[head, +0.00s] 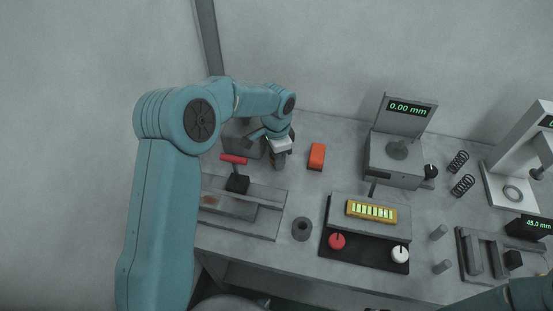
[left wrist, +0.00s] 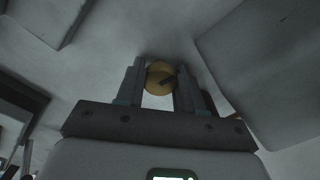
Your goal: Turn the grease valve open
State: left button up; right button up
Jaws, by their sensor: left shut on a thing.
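My left gripper (head: 279,162) reaches down at the back left of the bench, close to the wall, in the head view. In the left wrist view its two fingers (left wrist: 158,84) are closed on a round yellow knob with a dark bar on its face, which I take to be the grease valve (left wrist: 155,72). How far the valve is turned is hard to read in this dim picture. In the head view the valve is hidden behind my gripper and wrist. My right gripper is out of view; only part of my right arm shows at the lower right.
A red-handled clamp fixture (head: 237,183) stands left of centre. An orange block (head: 316,157) lies right of my left gripper. A gauge reading 0.00 mm (head: 395,150), a panel with red and white knobs (head: 365,248), springs (head: 462,186) and a dark ring (head: 302,229) occupy the bench.

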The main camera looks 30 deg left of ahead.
pick_arm(q)
jog(key=shift+n, duration=0.8)
jog(key=shift+r+b, duration=0.1)
jog(key=shift+b, duration=0.2)
jog(key=o, duration=1)
jog(key=shift+o, duration=0.2)
notch_tip(320, 180, up, 16)
jog(key=shift+r+p, duration=0.15)
jog(key=shift+p, duration=0.25)
jog(key=shift+s, duration=0.1)
